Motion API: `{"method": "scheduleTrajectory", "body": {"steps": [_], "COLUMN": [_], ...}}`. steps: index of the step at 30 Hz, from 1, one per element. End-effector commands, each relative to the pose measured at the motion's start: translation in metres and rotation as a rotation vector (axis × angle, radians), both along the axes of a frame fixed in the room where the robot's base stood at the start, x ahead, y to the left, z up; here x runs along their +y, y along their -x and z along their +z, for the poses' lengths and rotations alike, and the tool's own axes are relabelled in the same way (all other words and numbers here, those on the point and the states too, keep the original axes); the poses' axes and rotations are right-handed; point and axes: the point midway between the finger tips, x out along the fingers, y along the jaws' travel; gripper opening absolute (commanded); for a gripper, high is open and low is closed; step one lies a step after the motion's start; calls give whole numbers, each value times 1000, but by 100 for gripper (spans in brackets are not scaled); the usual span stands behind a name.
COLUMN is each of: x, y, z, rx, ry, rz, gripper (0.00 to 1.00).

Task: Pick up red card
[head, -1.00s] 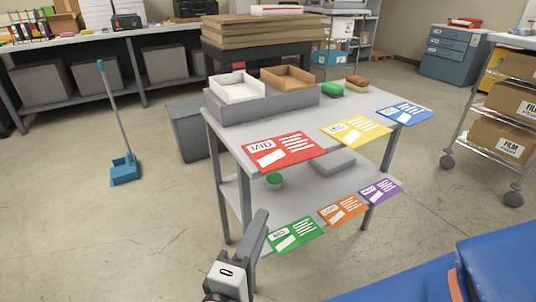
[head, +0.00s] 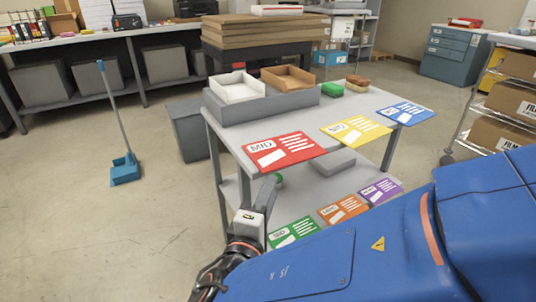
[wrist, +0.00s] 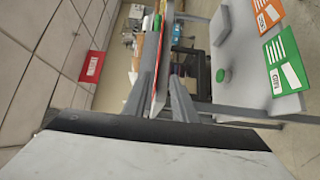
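The red card (head: 285,151), marked MID, lies flat on the table's top with its front edge jutting past the table edge. My gripper (head: 273,181) is just below and in front of that edge in the head view. In the wrist view my gripper (wrist: 163,95) is open, its two fingers apart. The red card (wrist: 159,92) shows there nearly edge-on, as a thin red strip in line with the gap between the fingers. I cannot tell how far it reaches between them. No grip on it is visible.
A yellow card (head: 357,131) and a blue card (head: 405,112) lie along the same table edge. Green (head: 293,232), orange (head: 343,208) and purple (head: 380,191) cards lie on the lower shelf. A white tray (head: 238,87) and brown tray (head: 288,78) stand behind.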

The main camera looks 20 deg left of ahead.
Motion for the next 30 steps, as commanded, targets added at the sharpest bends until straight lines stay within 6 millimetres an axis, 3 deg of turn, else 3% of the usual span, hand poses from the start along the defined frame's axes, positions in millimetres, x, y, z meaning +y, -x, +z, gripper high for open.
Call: {"method": "scheduleTrajectory", "body": {"steps": [10, 21, 30], "x": [2, 8, 8], "y": [-19, -59, -62], "z": [1, 5, 5], "rx": [0, 1, 1], "ry": [0, 0, 0], "rz": [-1, -1, 0], "gripper": [25, 25, 25]}}
